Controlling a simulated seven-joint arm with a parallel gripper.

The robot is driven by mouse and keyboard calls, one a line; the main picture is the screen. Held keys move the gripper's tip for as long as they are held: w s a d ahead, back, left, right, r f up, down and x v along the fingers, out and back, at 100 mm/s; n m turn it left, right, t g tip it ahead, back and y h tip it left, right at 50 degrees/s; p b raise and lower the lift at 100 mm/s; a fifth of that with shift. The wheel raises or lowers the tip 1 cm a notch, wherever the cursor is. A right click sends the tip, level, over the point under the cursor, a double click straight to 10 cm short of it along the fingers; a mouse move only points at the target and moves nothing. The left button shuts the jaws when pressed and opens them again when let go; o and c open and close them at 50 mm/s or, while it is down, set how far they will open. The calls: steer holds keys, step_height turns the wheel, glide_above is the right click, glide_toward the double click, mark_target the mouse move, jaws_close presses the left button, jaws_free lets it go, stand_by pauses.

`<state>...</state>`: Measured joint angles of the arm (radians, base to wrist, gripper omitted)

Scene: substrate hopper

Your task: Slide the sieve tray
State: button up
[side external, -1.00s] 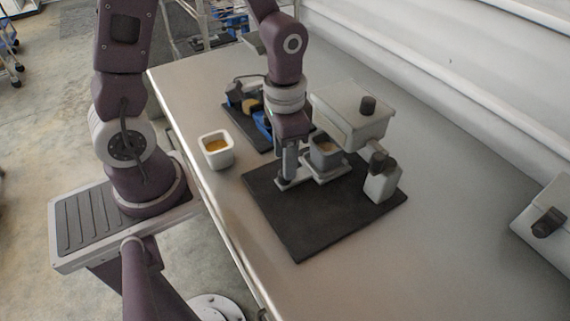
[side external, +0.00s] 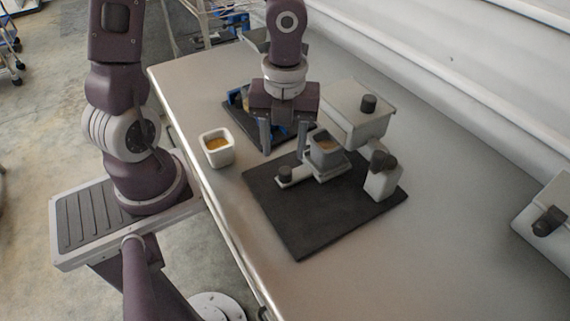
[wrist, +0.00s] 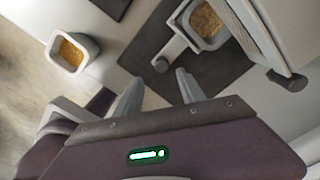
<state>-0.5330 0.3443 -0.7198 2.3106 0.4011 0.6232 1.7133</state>
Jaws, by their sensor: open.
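A grey square cup (side external: 324,150) holding tan grains stands at the tray's right end.
A pale lidded hopper (side external: 350,118) with a dark knob stands behind the tray, beside a pale block with a dark knob (side external: 382,178). A white cup of grains (side external: 217,149) stands left. A second dark mat (side external: 275,143) with blue parts lies behind. The front table is clear.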

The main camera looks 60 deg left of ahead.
mark_target(284, 171)
steer(key=shift+w+m, duration=0.1)
steer(key=shift+m, duration=1.1)
steer(key=shift+f+m, duration=0.15)
steer(key=shift+m, duration=0.25)
step_height(284, 171, down, 7)
steer(key=shift+r, duration=0.15)
jaws_close()
